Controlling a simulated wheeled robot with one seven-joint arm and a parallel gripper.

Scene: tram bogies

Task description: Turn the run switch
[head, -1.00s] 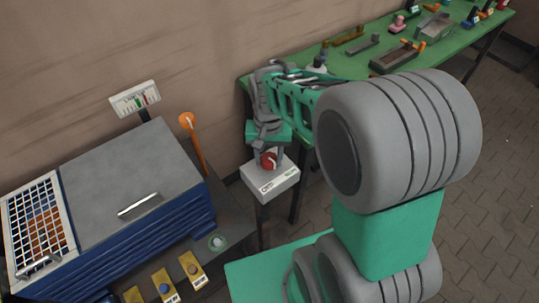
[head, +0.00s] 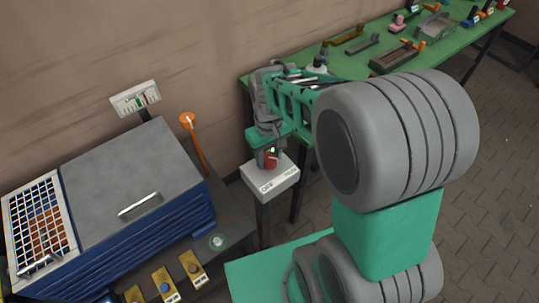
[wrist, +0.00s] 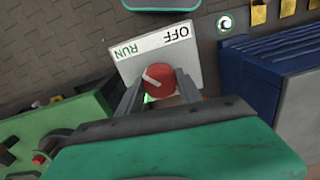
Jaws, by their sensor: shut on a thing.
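The run switch is a red knob (head: 270,161) with a white pointer line, on a white box (head: 272,179) on a post. In the wrist view the knob (wrist: 159,82) sits between my two fingers, and the box (wrist: 187,52) reads OFF and RUN. The pointer line slants to the upper left, on the RUN side. My gripper (wrist: 158,90) is shut on the knob from both sides; in the head view my gripper (head: 267,150) reaches down onto it. A green glow shows beside the knob. My fingers hide part of the knob's sides.
A blue cabinet (head: 130,190) with a grey lid stands left, with an orange lever (head: 194,142) behind it. A green bench (head: 345,58) with several tools runs along the wall at the right. Yellow button plates (head: 165,284) lie in front.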

